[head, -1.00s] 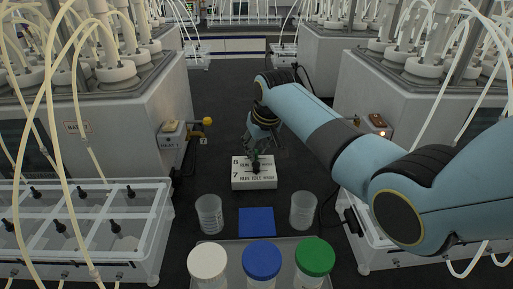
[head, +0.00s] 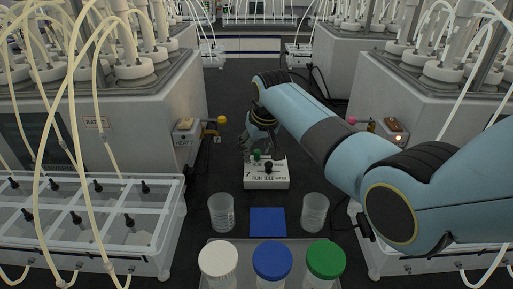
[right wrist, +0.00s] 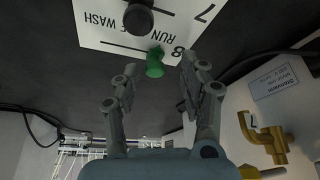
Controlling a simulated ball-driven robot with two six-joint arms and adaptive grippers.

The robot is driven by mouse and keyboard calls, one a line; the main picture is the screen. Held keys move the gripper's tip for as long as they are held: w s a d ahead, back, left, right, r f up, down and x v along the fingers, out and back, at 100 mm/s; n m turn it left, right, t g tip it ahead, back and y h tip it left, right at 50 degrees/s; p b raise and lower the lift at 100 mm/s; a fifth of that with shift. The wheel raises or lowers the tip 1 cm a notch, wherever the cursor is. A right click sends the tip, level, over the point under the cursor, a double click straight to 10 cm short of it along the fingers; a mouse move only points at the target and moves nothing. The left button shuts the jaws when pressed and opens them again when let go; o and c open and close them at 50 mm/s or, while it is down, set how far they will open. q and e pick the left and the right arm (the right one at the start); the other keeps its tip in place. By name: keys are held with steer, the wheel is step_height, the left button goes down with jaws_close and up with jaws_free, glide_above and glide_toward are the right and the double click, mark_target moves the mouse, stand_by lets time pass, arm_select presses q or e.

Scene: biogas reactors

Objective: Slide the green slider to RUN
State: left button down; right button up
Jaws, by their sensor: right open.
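The white panel box (head: 267,183) stands on the dark floor in the middle of the head view, with rows marked 7 and 8. The green slider (head: 257,154) stands at the back row, near the RUN end; it also shows in the right wrist view (right wrist: 155,65), next to the 8. A black knob (head: 268,168) stands on the front row, near IDLE, and shows in the right wrist view (right wrist: 138,18). My right gripper (head: 259,143) is open just behind the green slider; its fingers flank the slider in the wrist view with gaps. My left gripper is out of view.
Two clear cups (head: 221,212) (head: 315,211) flank a blue square (head: 267,222). A tray in front holds white, blue and green-lidded jars (head: 325,262). Reactor cabinets (head: 150,125) stand on both sides. A yellow-ended lever (head: 222,120) juts out at left.

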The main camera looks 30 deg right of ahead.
steer(key=v, duration=1.2)
steer(key=shift+w, duration=0.1)
